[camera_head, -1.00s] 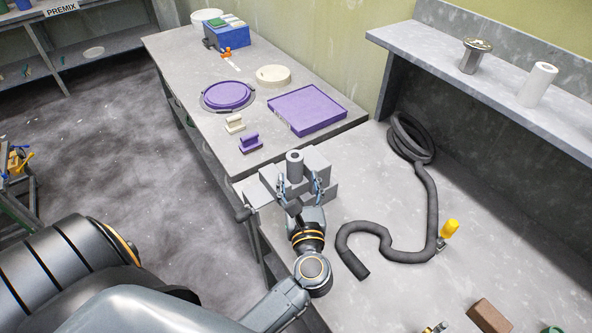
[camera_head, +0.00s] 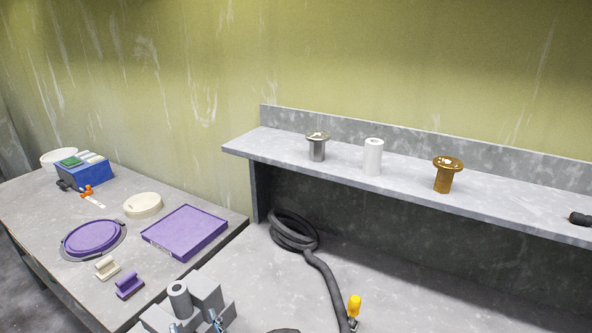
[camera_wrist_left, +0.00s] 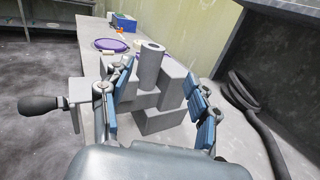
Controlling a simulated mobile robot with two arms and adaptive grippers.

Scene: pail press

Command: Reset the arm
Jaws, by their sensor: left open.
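My left gripper (camera_head: 195,326) shows only by its fingertips at the bottom edge of the head view. In the left wrist view, its blue-padded fingers (camera_wrist_left: 162,100) are spread wide, one on each side of a grey stepped block fixture (camera_wrist_left: 172,88) with an upright hollow cylinder (camera_wrist_left: 151,62). Nothing is seen gripped; I cannot tell whether a finger touches the fixture. The fixture (camera_head: 207,291) and its cylinder (camera_head: 179,299) also show low in the head view. Most of my left arm is out of the head view. My right gripper is not in view.
A shelf (camera_head: 270,146) holds a silver flanged part (camera_head: 317,149), a white roll (camera_head: 373,158) and a brown flanged part (camera_head: 443,178). Below lies a dark hose (camera_head: 322,272) by a yellow-handled clamp (camera_head: 354,308). The left table has a purple tray (camera_head: 187,231) and purple lid (camera_head: 91,239). A black-handled lever (camera_wrist_left: 42,104) juts left.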

